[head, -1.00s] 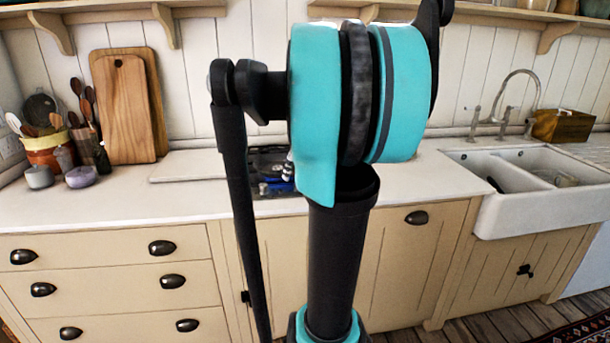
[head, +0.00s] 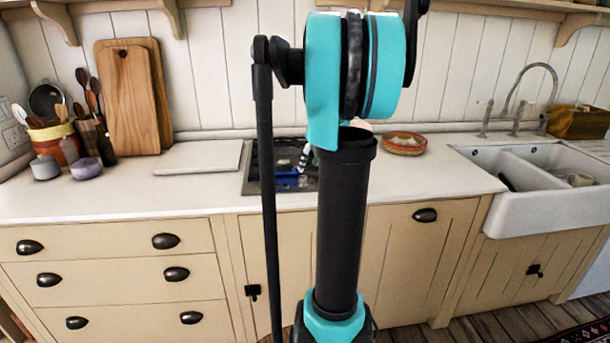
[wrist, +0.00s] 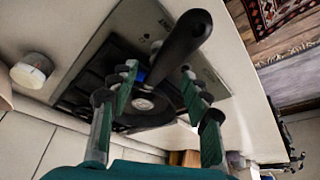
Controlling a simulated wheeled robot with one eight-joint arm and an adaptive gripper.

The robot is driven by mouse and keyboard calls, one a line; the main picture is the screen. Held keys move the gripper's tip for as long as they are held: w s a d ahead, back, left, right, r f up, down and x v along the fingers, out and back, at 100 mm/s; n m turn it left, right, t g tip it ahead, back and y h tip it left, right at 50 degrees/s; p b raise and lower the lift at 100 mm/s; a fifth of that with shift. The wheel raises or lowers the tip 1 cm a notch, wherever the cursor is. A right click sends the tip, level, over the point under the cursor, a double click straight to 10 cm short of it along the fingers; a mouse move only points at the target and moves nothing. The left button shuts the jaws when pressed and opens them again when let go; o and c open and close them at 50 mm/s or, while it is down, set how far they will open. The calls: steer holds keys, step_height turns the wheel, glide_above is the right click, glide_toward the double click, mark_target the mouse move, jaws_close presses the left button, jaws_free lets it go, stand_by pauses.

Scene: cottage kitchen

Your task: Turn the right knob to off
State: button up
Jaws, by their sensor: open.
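The hob (head: 262,187) is set into the white worktop, partly hidden behind my arm in the head view. In the wrist view the hob (wrist: 128,32) shows as a silver panel with a dark cooking area and a round burner or pan centre. A thick black handle (wrist: 185,38) slants across it. My gripper (wrist: 157,74) is open above the hob, its fingers on either side of the dark area and the lower end of the handle. A small blue patch shows between the fingers. I cannot make out the right knob or its setting.
A pale board (head: 198,157) lies left of the hob. Wooden boards (head: 134,100) and utensil pots (head: 55,138) stand further left. A white round object (wrist: 32,70) shows in the wrist view.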

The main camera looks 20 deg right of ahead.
mark_target(303, 181)
steer(key=x, duration=0.6)
